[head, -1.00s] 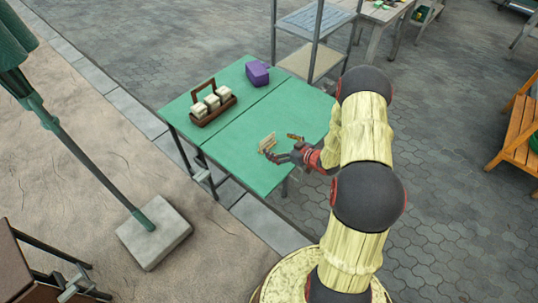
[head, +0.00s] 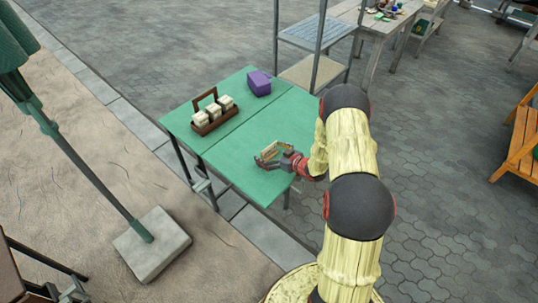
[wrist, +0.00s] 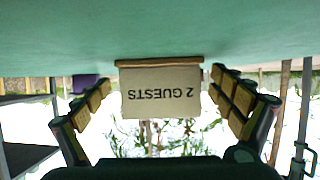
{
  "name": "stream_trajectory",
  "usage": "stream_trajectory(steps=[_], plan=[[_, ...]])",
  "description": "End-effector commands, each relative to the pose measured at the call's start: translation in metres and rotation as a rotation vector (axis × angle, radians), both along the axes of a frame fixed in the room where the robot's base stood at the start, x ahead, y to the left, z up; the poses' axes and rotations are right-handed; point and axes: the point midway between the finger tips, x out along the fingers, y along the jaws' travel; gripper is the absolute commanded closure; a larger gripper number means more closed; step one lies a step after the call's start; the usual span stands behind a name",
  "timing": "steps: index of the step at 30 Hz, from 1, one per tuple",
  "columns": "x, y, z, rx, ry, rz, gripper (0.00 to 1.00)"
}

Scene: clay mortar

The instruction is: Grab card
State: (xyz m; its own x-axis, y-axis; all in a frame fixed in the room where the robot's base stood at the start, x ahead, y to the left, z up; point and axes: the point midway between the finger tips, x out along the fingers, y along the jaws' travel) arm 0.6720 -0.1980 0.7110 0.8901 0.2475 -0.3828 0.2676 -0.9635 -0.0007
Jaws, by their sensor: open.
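The card (wrist: 162,92) is a cream sign that reads "2 GUESTS", upside down in the wrist view. It has a thin brown wooden base (wrist: 160,62) resting on the green table. In the head view the card (head: 270,151) stands near the table's front right part, partly hidden by my gripper. My gripper (head: 268,157) is open and low over the table at the card. In the wrist view its padded fingers (wrist: 162,98) are on the left and right of the card, with a gap on each side.
The green table (head: 235,165) holds a wooden carrier (head: 212,124) with several pale blocks and a purple box (head: 258,83) at the back. A metal shelf (head: 308,72) stands behind the table. The table's front left area is clear.

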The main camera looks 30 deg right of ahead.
Motion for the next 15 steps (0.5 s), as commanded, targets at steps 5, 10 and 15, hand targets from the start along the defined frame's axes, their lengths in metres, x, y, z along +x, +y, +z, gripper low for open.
stream_trajectory(steps=[5,10,15], plan=[[-0.0003,-0.0001,0.0006,0.0,0.0,0.0,0.12],[-0.0004,0.0,0.0005,0.0,0.0,0.0,0.21],[-0.0005,0.0,0.0005,0.0,0.0,0.0,0.31]])
